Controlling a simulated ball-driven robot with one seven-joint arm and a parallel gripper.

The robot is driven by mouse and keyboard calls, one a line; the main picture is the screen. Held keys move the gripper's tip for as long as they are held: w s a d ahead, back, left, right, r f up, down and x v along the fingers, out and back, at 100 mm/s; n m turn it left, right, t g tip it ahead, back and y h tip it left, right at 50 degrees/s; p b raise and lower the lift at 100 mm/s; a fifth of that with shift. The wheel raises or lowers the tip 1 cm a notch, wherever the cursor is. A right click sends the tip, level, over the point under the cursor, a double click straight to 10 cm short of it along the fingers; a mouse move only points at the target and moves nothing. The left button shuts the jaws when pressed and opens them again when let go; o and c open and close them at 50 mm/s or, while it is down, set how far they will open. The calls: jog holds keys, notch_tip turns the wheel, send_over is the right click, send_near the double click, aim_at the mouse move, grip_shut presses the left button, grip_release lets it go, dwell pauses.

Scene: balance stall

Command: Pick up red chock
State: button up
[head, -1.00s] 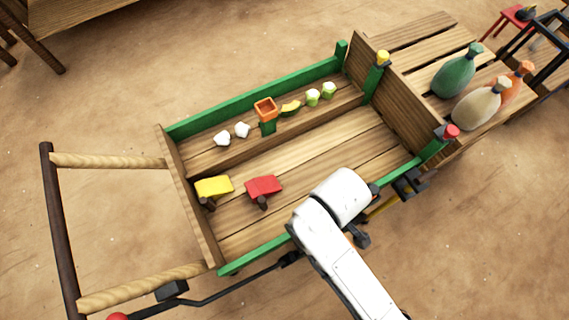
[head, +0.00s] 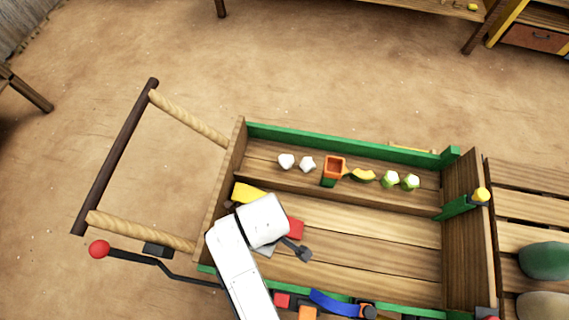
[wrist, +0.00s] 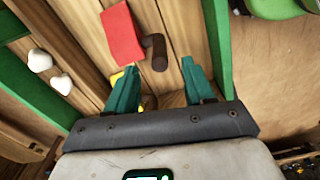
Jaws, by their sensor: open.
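The red chock (head: 296,229) lies on the plank floor of the cart's larger compartment, partly hidden behind my white arm in the head view. In the wrist view the red chock (wrist: 122,33) shows with its dark brown peg handle (wrist: 156,52), ahead of the fingertips. My gripper (wrist: 158,76) is open, its two green fingers apart with no chock between their tips. The red chock's block is off to the upper left of the fingers, apart from them. The yellow chock (head: 248,192) is left of the red one, partly covered by my arm.
The wooden cart has green rails (head: 340,142). Its narrow back compartment holds white pieces (head: 287,161), an orange-topped box (head: 334,168), a yellow piece (head: 363,175) and green pieces (head: 390,179). The floor's right part is clear.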

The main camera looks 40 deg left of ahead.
jog(key=shift+f, duration=3.45)
jog(key=shift+c, duration=0.3)
grip_shut()
jog(key=shift+r, duration=0.1)
